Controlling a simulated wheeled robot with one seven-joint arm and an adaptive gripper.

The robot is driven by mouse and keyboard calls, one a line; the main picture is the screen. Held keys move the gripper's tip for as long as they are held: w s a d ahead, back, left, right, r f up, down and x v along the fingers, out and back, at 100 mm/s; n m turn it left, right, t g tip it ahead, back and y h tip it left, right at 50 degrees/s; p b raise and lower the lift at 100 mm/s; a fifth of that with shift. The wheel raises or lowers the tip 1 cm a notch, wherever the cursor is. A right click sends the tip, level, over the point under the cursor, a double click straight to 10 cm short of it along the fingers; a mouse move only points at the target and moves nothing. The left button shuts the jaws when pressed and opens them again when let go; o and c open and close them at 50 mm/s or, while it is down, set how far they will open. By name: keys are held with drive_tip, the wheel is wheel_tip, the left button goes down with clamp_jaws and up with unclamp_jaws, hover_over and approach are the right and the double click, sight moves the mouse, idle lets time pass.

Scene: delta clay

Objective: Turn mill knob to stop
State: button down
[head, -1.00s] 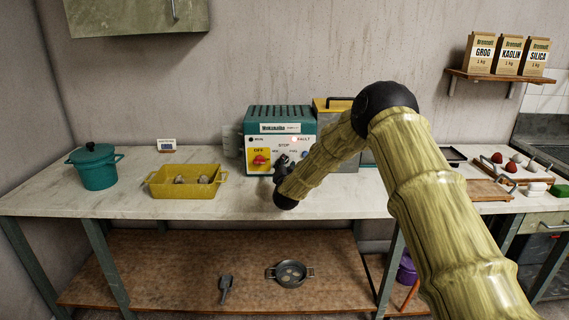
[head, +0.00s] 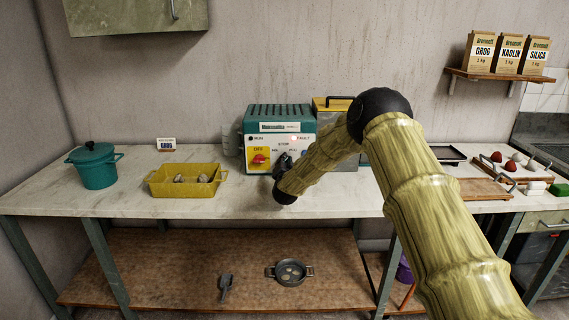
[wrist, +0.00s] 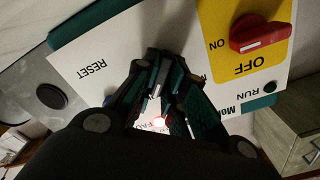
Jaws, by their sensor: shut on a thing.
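The mill (head: 280,118) is a teal machine with a white front panel on the worktop against the wall. My gripper (head: 281,163) is at the panel, just below the STOP lettering; it also shows in the wrist view (wrist: 158,75). Its fingers are closed around the mill knob, which they almost wholly hide, so its pointer direction cannot be told. The red switch (head: 259,159) sits on a yellow plate marked OFF and ON, left of my gripper; the wrist view shows it upside down (wrist: 262,35). The fault lamp (wrist: 159,121) glows red; the run lamp (wrist: 270,87) looks dark.
A yellow tray (head: 158,190) with lumps in it and a teal pot (head: 95,168) stand left of the mill. A yellow-topped box stands just right of it, partly behind my arm. The wrist view shows a black round button (wrist: 51,96) near RESET.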

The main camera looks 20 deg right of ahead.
drive_tip(key=n, duration=0.3)
drive_tip(key=shift+a, duration=0.1)
drive_tip(key=shift+n, duration=2.4)
drive_tip(key=shift+f, duration=0.1)
drive_tip(key=c, duration=1.5)
unclamp_jaws()
drive_tip(key=v, duration=1.2)
